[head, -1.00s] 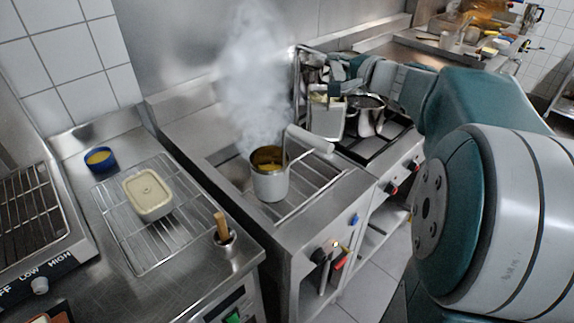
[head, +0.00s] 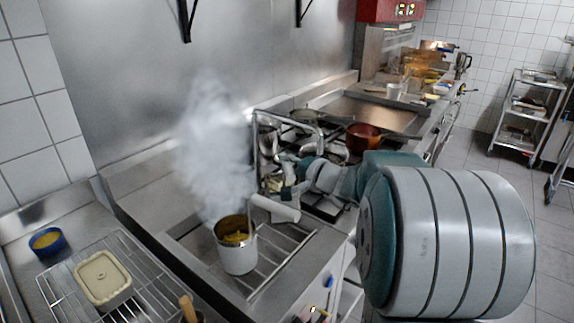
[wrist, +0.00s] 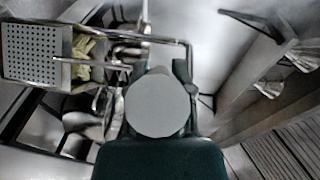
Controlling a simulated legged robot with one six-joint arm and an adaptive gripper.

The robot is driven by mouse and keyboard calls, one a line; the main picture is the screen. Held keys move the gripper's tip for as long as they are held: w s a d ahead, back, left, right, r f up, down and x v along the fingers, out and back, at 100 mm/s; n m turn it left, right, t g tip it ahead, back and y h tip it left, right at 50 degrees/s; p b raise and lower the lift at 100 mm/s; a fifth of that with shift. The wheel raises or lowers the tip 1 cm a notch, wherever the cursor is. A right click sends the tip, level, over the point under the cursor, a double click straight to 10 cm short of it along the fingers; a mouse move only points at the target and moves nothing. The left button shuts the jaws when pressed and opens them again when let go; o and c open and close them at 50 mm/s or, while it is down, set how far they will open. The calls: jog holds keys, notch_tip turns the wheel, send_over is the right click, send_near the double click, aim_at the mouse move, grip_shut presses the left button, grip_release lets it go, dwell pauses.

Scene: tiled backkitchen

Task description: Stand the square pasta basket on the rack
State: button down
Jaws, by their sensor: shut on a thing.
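The square pasta basket (wrist: 36,55) is at the upper left of the wrist view, a perforated metal box with pale pasta showing beside its wall. My gripper (head: 288,178) is shut on it, above the back right of the cooker; the hold itself is partly hidden. In the wrist view, a pale round disc covers much of my gripper (wrist: 182,72). A wire rack (head: 142,270) lies on the left counter, bearing a beige lidded tub (head: 102,277). The cooker's barred rack (head: 272,268) is below my gripper.
A round pot-like basket (head: 238,258) with yellow contents stands steaming in the cooker. A blue bowl (head: 45,243) stands behind the wire rack. A copper-coloured pan (head: 364,138) is farther back.

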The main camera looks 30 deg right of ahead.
jog(key=c, duration=0.5)
grip_release()
jog(key=shift+f, duration=0.1)
jog(key=v, duration=1.2)
jog(key=shift+s, duration=0.1)
